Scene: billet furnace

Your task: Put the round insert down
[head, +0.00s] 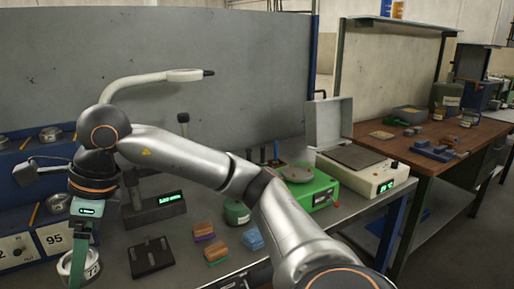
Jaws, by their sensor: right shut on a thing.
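My right arm reaches across from the lower right, and its gripper (80,250) points down at the left of the picture. It is shut on a pale round insert (66,268) with a dark number on its side. The insert is in front of the blue rack and left of the black plate; I cannot tell whether it touches anything below. The fingers hide part of it. My left gripper is not in view.
A blue rack (28,218) with numbered labels and round metal pieces stands at left. A black plate (151,257), coloured blocks (215,252), a green device (312,190) and a white open-lidded device (365,172) occupy the grey bench. A wooden table (405,150) stands at right.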

